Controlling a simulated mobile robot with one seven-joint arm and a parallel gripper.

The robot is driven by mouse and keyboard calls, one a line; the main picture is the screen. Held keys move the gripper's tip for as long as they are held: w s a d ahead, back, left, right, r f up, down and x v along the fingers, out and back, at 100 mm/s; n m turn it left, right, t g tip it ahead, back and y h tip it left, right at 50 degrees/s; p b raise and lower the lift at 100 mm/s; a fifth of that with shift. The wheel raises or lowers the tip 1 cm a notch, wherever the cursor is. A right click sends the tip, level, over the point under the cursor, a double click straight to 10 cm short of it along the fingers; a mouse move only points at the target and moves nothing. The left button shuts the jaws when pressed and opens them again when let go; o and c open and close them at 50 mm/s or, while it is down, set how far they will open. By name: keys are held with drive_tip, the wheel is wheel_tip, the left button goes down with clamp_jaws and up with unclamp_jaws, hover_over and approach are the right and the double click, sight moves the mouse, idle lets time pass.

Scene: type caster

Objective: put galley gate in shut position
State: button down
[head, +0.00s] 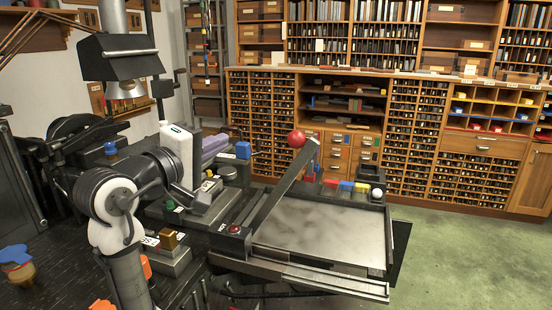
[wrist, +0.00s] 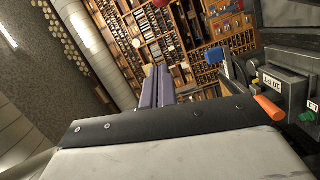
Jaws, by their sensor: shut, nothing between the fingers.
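The galley gate appears to be the long dark bar (head: 272,196) with a red ball (head: 297,139) near its upper end. In the head view it slants up from its lower end near a red button, along the left side of the pale galley tray (head: 284,268). My gripper (head: 224,141) has purple fingers pressed together and empty. It is left of the bar and apart from it. In the wrist view the fingers (wrist: 159,72) point toward the shelves. The bar cannot be made out clearly there.
A blue knob (head: 243,150) stands just right of my fingers. Labelled blocks with coloured knobs (head: 170,240) crowd the left of the machine. An orange handle (wrist: 269,107) shows in the wrist view. Wooden type cabinets (head: 420,130) line the back; green floor (head: 470,250) is clear at right.

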drive_tip(key=w+d+f+g+p, duration=0.1)
drive_tip(key=w+d+p, duration=0.3)
drive_tip(key=w+d, duration=0.4)
drive_tip(key=shift+w+d+f, duration=0.4)
drive_tip(key=shift+d+f, duration=0.4)
drive_tip(key=shift+d, duration=0.65)
drive_tip(key=shift+d, duration=0.1)
